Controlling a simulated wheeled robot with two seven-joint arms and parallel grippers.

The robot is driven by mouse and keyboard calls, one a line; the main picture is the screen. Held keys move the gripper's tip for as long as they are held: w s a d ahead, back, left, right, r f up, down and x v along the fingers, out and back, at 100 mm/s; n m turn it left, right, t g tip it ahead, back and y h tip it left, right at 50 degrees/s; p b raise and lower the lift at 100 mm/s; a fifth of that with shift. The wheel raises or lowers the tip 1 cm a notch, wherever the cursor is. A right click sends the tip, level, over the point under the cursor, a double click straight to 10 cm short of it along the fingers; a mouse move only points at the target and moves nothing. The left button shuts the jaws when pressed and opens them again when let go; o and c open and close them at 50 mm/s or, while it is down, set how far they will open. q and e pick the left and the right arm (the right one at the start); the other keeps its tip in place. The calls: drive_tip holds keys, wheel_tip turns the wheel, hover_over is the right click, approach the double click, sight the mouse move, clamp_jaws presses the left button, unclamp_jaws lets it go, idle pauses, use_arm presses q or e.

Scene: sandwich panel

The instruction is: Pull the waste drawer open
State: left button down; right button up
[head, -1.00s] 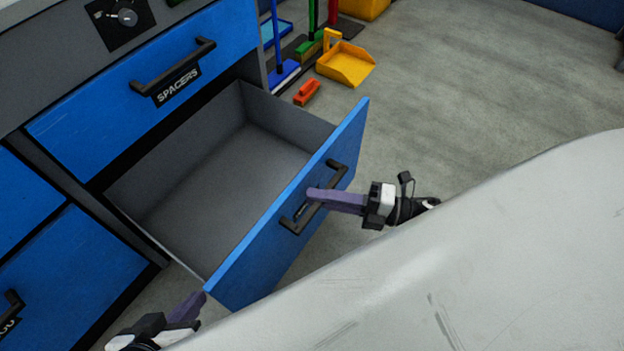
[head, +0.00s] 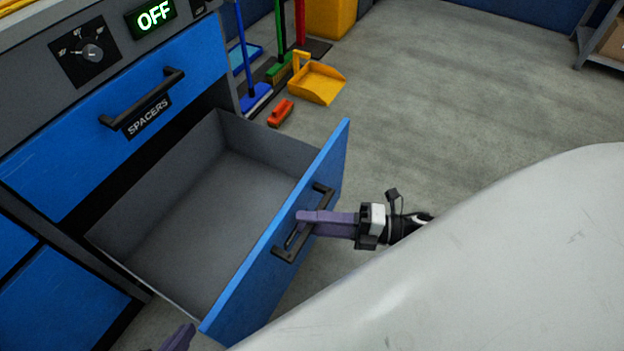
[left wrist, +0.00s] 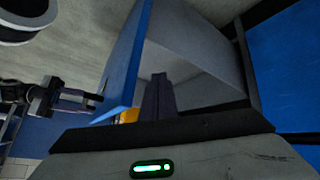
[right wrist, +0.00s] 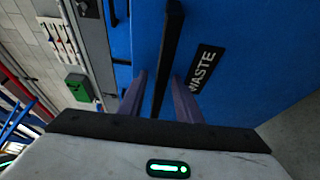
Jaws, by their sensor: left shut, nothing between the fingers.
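The waste drawer (head: 262,277) stands wide open below the spacers drawer, its grey inside empty. Its blue front carries a black bar handle (head: 317,190). The handle and the WASTE label (right wrist: 207,68) show in the right wrist view. My right gripper (head: 301,220) is at the handle. In the right wrist view its purple fingers (right wrist: 160,85) are apart, one on each side of the bar, with gaps visible. My left gripper (head: 184,332) barely shows at the bottom edge of the head view. In the left wrist view its fingers (left wrist: 159,82) are shut and empty, near the open drawer.
The spacers drawer (head: 120,105) above is shut. Brooms, a yellow dustpan (head: 317,83) and an orange brush (head: 280,113) stand or lie on the floor beyond the cabinet. An OFF display (head: 150,17) is lit on the panel.

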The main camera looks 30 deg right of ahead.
drive_tip(key=v, duration=1)
drive_tip(key=shift+p, duration=0.45)
drive_tip(key=shift+s+d, duration=0.1)
drive_tip(key=shift+s, duration=0.05)
